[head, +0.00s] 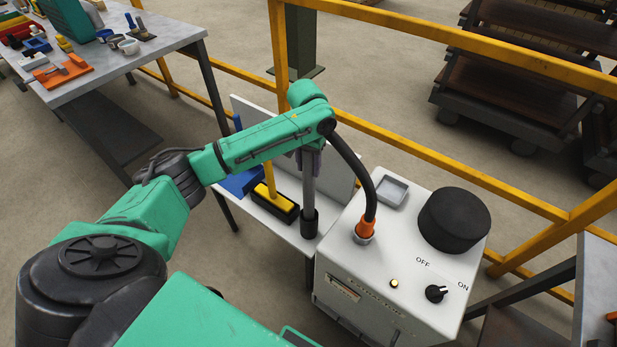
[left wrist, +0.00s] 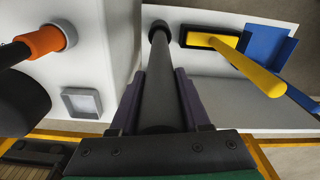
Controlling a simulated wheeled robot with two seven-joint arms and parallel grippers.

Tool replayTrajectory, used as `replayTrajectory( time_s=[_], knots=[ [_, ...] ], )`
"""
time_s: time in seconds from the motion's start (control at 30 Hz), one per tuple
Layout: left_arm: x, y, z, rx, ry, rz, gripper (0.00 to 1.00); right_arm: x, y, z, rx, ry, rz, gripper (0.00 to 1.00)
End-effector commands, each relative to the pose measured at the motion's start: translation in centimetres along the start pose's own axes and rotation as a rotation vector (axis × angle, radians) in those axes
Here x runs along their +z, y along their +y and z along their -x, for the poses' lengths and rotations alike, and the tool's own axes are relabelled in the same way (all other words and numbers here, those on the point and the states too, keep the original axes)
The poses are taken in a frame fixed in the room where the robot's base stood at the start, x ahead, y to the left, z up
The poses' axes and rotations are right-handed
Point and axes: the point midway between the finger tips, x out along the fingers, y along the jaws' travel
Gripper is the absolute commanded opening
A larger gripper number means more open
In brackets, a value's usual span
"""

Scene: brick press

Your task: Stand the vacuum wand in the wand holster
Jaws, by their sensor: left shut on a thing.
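The vacuum wand (head: 308,182) is a grey tube that stands about upright. Its black hose (head: 362,170) runs from its top to the orange cuff (head: 365,229) on the white vacuum unit (head: 350,270). My left gripper (head: 310,155) is shut on the wand's upper part, partly hidden by my arm. In the left wrist view my left gripper (left wrist: 158,100) has its purple fingers on both sides of the wand (left wrist: 160,75). The black wand holster (head: 310,224) is at the shelf's front corner. The wand's lower end appears inside it; how deep, I cannot tell. My right gripper is out of view.
A yellow-handled tool (head: 270,180) stands in a black tray (head: 283,208) left of the wand, beside a blue piece (head: 240,182). A pale panel (head: 335,165) rises behind. Yellow railing (head: 420,148) runs behind the shelf. A cluttered bench (head: 130,62) stands at back left.

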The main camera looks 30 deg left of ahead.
Motion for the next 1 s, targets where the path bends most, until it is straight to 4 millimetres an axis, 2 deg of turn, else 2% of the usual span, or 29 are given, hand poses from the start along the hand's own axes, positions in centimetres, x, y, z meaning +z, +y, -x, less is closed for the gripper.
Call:
replayTrajectory(
  time_s=[0.3,0.63,0.67,0.7,0.73,1.0],
  knots=[
    [0.2,0.0,-4.9,-0.001,0.001,0.000,0.00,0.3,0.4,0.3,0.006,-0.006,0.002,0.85],
    [0.1,0.0,-5.3,0.000,0.002,0.000,0.00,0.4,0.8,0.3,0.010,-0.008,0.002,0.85],
    [0.2,0.0,-5.4,0.000,0.001,0.000,0.54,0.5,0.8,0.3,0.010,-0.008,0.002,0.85],
    [0.2,0.0,-5.4,0.000,0.001,0.000,0.70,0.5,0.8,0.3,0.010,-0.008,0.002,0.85],
    [0.2,0.0,-5.4,0.000,0.001,0.000,0.77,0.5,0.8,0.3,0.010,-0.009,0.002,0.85],
    [0.2,0.0,-5.3,0.000,0.001,0.000,0.77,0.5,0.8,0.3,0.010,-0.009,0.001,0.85]
  ],
)
